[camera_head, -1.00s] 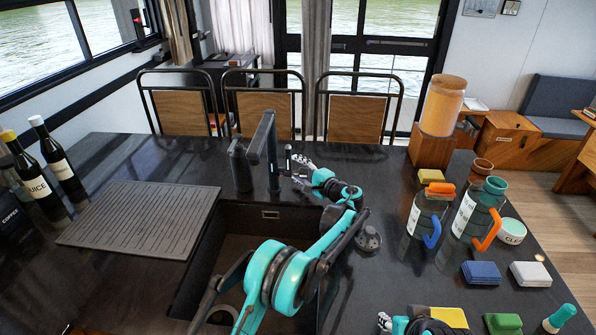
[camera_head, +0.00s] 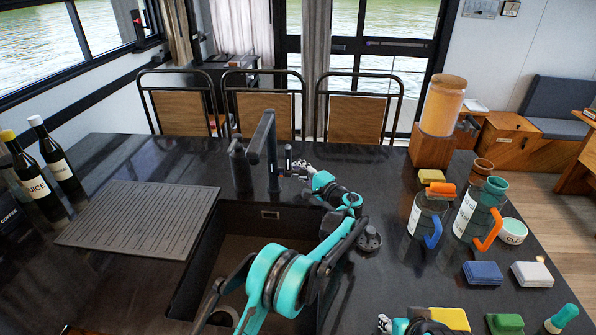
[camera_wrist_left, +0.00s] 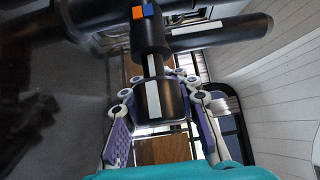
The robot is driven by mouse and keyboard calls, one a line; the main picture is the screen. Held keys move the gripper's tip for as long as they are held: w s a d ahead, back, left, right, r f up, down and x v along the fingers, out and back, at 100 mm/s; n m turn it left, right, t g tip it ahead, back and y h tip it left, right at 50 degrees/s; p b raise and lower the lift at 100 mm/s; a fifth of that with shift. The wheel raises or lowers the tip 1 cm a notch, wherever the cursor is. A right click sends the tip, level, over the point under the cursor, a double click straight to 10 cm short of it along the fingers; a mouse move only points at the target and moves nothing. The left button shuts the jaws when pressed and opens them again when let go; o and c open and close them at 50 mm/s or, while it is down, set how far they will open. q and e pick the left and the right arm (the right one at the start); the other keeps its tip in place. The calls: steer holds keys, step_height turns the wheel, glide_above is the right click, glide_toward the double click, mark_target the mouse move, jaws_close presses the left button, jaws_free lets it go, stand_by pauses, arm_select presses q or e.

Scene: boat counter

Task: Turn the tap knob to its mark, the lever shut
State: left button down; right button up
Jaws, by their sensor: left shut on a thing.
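The black tap (camera_head: 270,150) stands at the back edge of the sink. My left gripper (camera_head: 303,170) reaches its side at the knob. In the left wrist view the dark round knob (camera_wrist_left: 163,103), with a white stripe, sits between the fingers of my left gripper (camera_wrist_left: 160,88), which is shut on it. A small orange and blue mark (camera_wrist_left: 143,11) shows on the tap body above the knob. A dark bar with a white stripe points right there. My right gripper (camera_head: 386,322) is partly in view at the bottom; its opening is unclear.
The sink (camera_head: 262,228) lies under my left arm, with a ribbed drainboard (camera_head: 140,218) at left. Bottles (camera_head: 52,165) stand far left. Two jugs (camera_head: 427,220) with coloured handles, sponges (camera_head: 482,273) and a yellow block crowd the right side.

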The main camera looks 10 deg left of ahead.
arm_select(q)
steer(key=shift+r+n, duration=0.1)
steer(key=shift+n, duration=0.2)
arm_select(e)
steer(key=shift+f, duration=0.15)
arm_select(q)
steer(key=c, duration=1.1)
jaws_free()
